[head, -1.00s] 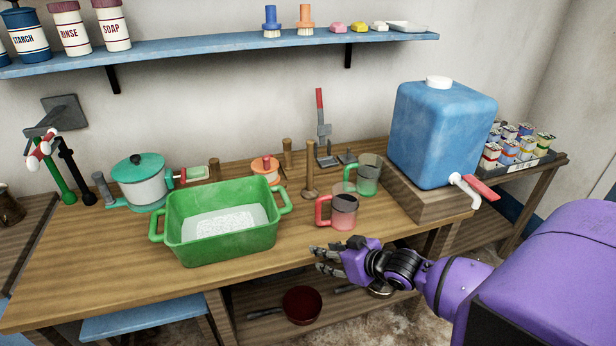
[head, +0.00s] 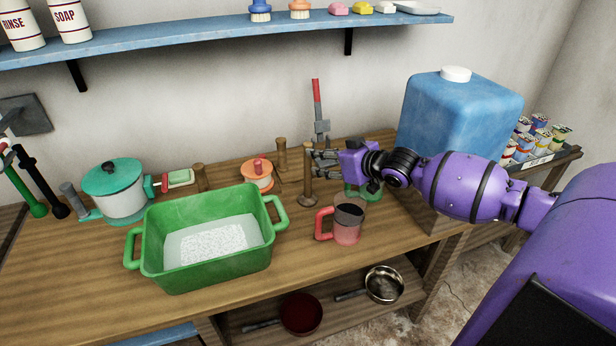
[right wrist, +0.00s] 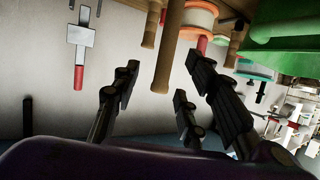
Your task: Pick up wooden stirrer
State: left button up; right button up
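The wooden stirrer (head: 307,190) stands upright on the table, an upright wooden stick on a round foot. My right gripper (head: 314,161) is at its upper part, coming in from the right, with its fingers spread. In the right wrist view, which is turned over, a wooden shaft (right wrist: 168,50) that looks like the stirrer shows between the open fingers of my right gripper (right wrist: 162,80), with gaps on both sides. I see no finger closed on it. My left gripper is in no view.
A pink-handled mug (head: 347,222) stands in front, and a green mug (head: 372,193) is partly hidden under my right gripper. The green basin (head: 205,265) is to the left. A red-handled metal tool (head: 317,100) and wooden posts (head: 281,153) stand behind. The blue water tank (head: 460,115) is right.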

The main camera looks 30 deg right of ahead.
jog(key=w+a, duration=0.1)
jog(key=w, duration=0.1)
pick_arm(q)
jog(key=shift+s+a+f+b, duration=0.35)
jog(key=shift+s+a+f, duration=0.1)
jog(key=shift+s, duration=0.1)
pick_arm(e)
send_over(308, 175)
jog(key=w, duration=0.1)
jog(key=f, duration=0.2)
jog(key=shift+d+f, duration=0.3)
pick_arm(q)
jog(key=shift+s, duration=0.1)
pick_arm(e)
jog(key=shift+w, duration=0.1)
grip_shut()
